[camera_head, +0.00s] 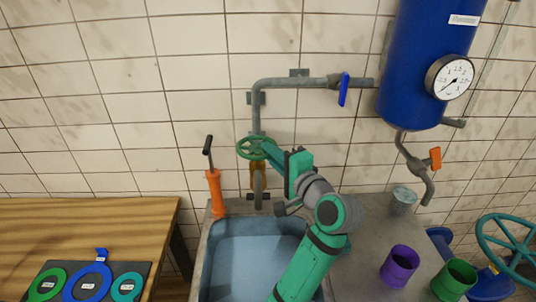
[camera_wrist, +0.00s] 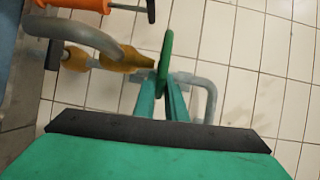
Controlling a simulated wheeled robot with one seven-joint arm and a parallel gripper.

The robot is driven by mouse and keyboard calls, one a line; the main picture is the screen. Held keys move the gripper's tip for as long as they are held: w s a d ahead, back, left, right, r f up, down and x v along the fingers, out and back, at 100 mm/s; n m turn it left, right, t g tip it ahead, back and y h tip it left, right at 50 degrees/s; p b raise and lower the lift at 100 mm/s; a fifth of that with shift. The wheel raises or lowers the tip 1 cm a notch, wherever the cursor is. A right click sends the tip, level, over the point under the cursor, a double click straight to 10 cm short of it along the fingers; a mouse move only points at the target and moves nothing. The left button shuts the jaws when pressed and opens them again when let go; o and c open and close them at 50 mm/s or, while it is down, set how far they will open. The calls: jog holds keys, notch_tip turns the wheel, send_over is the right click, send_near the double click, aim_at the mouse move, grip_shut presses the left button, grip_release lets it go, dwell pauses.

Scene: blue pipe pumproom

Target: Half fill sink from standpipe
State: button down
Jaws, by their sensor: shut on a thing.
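The standpipe (camera_head: 256,118) runs down the tiled wall to a brass valve (camera_head: 257,174) with a green handwheel (camera_head: 241,149). A grey spout (camera_head: 259,192) hangs below the valve, over the back of the blue-grey sink (camera_head: 204,258). My gripper (camera_head: 268,152) is shut on the handwheel's rim. The wrist view shows the fingers (camera_wrist: 164,98) around the green wheel (camera_wrist: 166,52), seen edge-on, with the brass valve (camera_wrist: 118,60) to its left. No stream shows clearly under the spout. I cannot tell the water level; my arm hides the sink's right part.
An orange hand pump (camera_head: 214,192) stands at the sink's back left. A blue lever (camera_head: 344,90) sits on the upper pipe. A blue tank (camera_head: 424,65) with a gauge hangs right. A bucket (camera_head: 403,199), purple cup (camera_head: 399,266) and green cup (camera_head: 454,279) stand right.

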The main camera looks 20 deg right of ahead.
jog(key=shift+d+n+y, duration=0.15)
jog(key=shift+n+y, duration=0.15)
jog(key=shift+d+f, duration=0.1)
jog(key=c, duration=1.8)
grip_release()
jog(key=shift+s, duration=0.1)
jog(key=v, duration=1)
jog(key=shift+s+d, duration=0.1)
jog(key=shift+s, duration=0.15)
